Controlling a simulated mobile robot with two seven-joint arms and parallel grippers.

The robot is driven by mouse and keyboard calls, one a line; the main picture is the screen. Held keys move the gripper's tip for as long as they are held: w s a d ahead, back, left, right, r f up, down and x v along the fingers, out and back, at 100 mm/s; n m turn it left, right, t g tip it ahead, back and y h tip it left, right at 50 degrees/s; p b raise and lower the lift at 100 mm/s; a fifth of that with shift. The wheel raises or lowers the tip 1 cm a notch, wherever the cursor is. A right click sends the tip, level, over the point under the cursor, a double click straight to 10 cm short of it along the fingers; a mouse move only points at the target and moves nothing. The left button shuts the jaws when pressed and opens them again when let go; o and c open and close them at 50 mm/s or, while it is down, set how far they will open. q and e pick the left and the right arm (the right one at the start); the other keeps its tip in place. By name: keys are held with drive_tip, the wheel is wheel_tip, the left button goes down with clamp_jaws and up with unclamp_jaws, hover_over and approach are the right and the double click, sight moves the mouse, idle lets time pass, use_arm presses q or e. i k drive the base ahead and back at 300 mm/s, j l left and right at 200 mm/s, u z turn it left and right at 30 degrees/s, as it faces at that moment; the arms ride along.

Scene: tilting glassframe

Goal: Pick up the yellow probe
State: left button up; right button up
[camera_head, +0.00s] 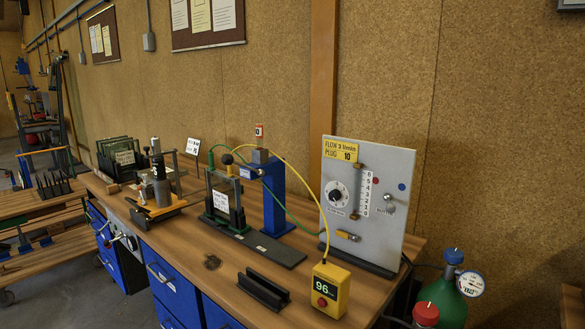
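A yellow handheld box (329,290) with a green display reading 96 and a red button stands upright near the right front edge of the bench. A yellow cable (310,190) rises from it and arches left towards the blue stand (275,195). A small yellow piece (348,236) sits low on the grey panel. I cannot tell for certain which of these yellow things is the probe. Neither of my grippers shows in the head view.
The wooden bench (220,285) carries a glass-plate fixture (225,200), a black grooved holder (263,290) and the upright grey panel (385,190). A green gas bottle (448,295) with a gauge stands at the right. Bare bench lies around the holder.

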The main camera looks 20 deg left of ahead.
sight(230, 174)
drive_tip(key=j+z, duration=1.1)
drive_tip(key=j, duration=0.2)
drive_tip(key=k+j+z, duration=0.2)
drive_tip(key=j, duration=0.2)
drive_tip(key=k+j, duration=0.1)
drive_tip(key=j, duration=0.25)
drive_tip(key=j+z, duration=0.1)
drive_tip(key=j, duration=0.3)
drive_tip(key=k+j, duration=0.15)
drive_tip(key=j, duration=0.2)
drive_tip(key=k+j+z, duration=0.1)
drive_tip(key=j, duration=0.25)
drive_tip(key=k+j, duration=0.1)
drive_tip(key=j, duration=0.3)
drive_tip(key=z, duration=0.05)
